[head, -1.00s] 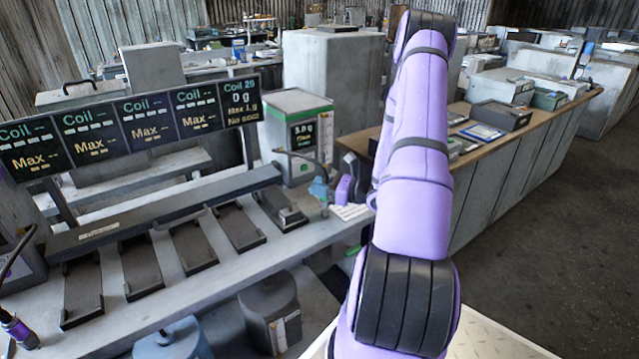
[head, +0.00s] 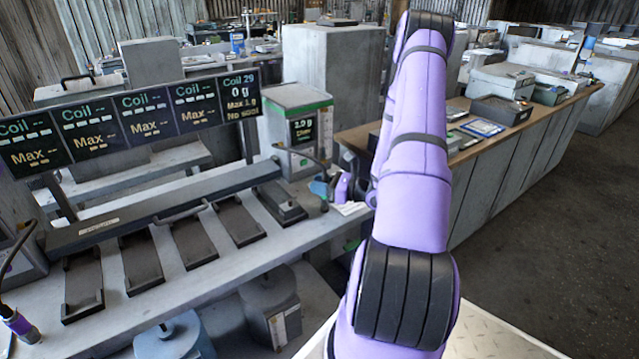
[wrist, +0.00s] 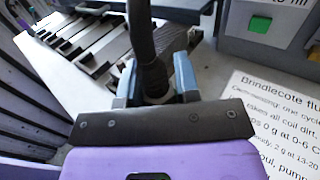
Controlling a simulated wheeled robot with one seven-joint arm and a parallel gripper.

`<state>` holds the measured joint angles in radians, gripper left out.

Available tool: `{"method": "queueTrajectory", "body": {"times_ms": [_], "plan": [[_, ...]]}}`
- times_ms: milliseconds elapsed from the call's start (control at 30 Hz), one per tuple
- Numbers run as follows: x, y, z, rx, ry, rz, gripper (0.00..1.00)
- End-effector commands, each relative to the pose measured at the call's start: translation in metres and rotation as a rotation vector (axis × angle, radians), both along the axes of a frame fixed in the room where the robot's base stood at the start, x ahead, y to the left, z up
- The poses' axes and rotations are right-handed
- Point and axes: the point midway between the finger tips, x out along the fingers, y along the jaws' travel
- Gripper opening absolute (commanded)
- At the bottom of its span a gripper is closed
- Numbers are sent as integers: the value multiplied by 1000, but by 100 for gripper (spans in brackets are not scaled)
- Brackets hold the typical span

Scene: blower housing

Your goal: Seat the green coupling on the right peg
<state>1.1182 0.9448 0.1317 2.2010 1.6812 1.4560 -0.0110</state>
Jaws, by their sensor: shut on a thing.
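My gripper (wrist: 155,88) is shut on a black hose-like piece (wrist: 142,35) in the wrist view. Its two blue-grey fingertips press on either side of the hose's ribbed lower end. A pale ring shows low between the fingers, but its colour is unclear. In the head view my purple gripper (head: 343,187) is small, at the right end of the bench by the green-topped box (head: 298,125). I cannot make out a green coupling or the right peg in either view; the tip of the held piece is hidden by the gripper.
Several dark cradles (head: 193,240) line the bench below a row of coil displays (head: 140,122). A printed white card (wrist: 272,125) lies right of my gripper in the wrist view. A grey box with a green square label (wrist: 260,24) stands beyond.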

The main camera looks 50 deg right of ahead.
Motion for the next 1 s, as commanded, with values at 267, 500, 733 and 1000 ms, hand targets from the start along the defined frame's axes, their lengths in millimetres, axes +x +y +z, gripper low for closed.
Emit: {"method": "queueTrajectory", "body": {"times_ms": [267,500,733,1000], "plan": [[0,0,-6,0,0,0,0],[0,0,-11,1,0,0,0],[0,0,-16,0,0,0,0],[0,0,-15,0,0,0,60]]}}
